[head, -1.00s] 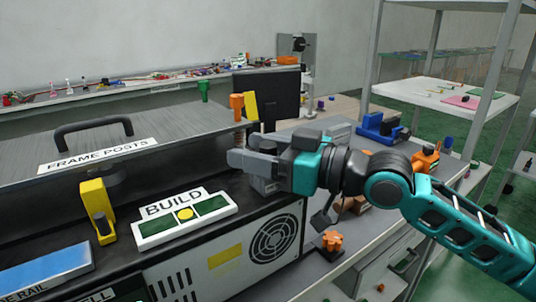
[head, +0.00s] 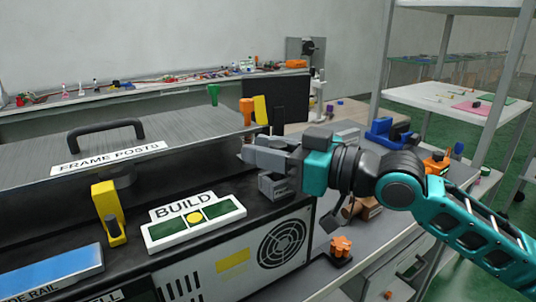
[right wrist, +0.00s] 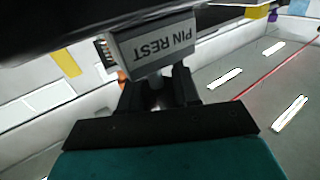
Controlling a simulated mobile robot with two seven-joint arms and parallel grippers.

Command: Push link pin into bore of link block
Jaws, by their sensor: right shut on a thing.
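My right gripper (head: 252,155) is shut above the right end of the black bench top. In the right wrist view its fingers (right wrist: 160,92) close on a small grey piece (right wrist: 157,82), which I take to be the link pin; the fingers hide most of it. A grey block marked PIN REST (right wrist: 155,48) shows upside down just beyond the fingertips. In the head view a grey block (head: 275,187) stands under the gripper, partly hidden by it. I cannot make out the link block or its bore for sure. My left gripper is out of view.
An orange piece (head: 246,106) and a yellow piece (head: 260,109) stand just behind the gripper. The BUILD sign (head: 195,222) and a yellow bracket (head: 107,212) are to its left. The FRAME POSTS cover (head: 50,148) with a black handle lies behind them.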

